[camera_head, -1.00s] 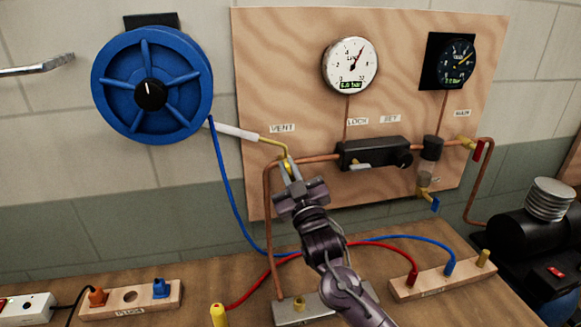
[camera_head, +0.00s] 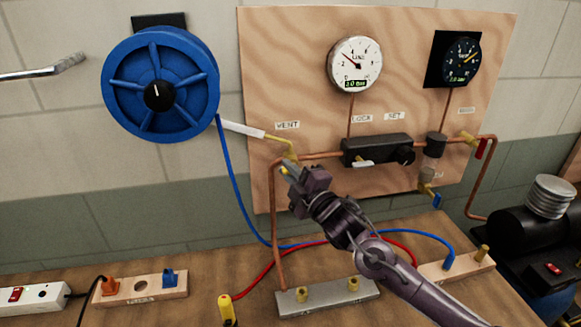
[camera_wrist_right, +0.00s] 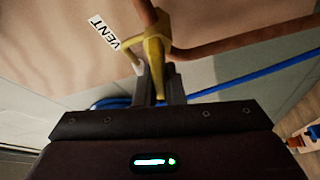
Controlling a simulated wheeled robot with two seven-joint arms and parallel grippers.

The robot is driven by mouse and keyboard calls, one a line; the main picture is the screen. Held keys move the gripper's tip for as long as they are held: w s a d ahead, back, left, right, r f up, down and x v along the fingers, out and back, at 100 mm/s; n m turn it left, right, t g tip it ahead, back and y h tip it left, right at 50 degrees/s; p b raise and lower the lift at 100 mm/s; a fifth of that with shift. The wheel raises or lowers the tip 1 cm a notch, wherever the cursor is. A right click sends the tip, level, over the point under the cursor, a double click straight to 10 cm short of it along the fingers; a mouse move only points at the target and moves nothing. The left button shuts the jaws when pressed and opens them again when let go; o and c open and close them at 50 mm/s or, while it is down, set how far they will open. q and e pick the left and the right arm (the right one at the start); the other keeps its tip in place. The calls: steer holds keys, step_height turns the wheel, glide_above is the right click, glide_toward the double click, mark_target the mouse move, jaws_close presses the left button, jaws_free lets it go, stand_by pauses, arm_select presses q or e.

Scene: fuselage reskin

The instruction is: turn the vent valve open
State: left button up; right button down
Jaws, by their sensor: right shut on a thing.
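The yellow vent valve (camera_head: 291,156) sits on a copper pipe below the VENT label (camera_head: 287,125), at the lower left of the wooden board. My right gripper (camera_head: 289,172) is at the valve and shut on its yellow handle. In the right wrist view the handle (camera_wrist_right: 154,68) lies between the two dark fingers, and the VENT label (camera_wrist_right: 103,33) shows beside it. The fingers hide part of the handle. A white tube (camera_head: 242,129) joins the valve's yellow side pipe. My left gripper is not in view.
The board (camera_head: 290,60) carries a white gauge (camera_head: 354,65) reading about 2.0 bar and a dark gauge (camera_head: 460,59). A blue hose reel (camera_head: 125,100) hangs at left. Blue and red hoses cross the bench below my arm. A black compressor (camera_head: 525,230) stands at right.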

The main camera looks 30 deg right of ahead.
steer(key=shift+f+n+g, duration=0.15)
steer(key=shift+n+g, duration=0.2)
steer(key=shift+n, duration=0.45)
steer(key=shift+f+n+g, duration=0.15)
steer(key=shift+n+g, duration=0.2)
steer(key=shift+n, duration=0.45)
steer(key=c, duration=1.5)
jaws_free()
steer(key=shift+a, duration=0.1)
steer(key=shift+s+d+b, duration=0.2)
steer(key=shift+s+b, duration=0.2)
steer(key=shift+s, duration=0.9)
steer(key=shift+s+d+b, duration=0.15)
steer(key=shift+s+b, duration=0.25)
steer(key=shift+s, duration=0.85)
steer(key=shift+s+d+b, duration=0.2)
steer(key=shift+s+b, duration=0.2)
steer(key=shift+s, duration=0.9)
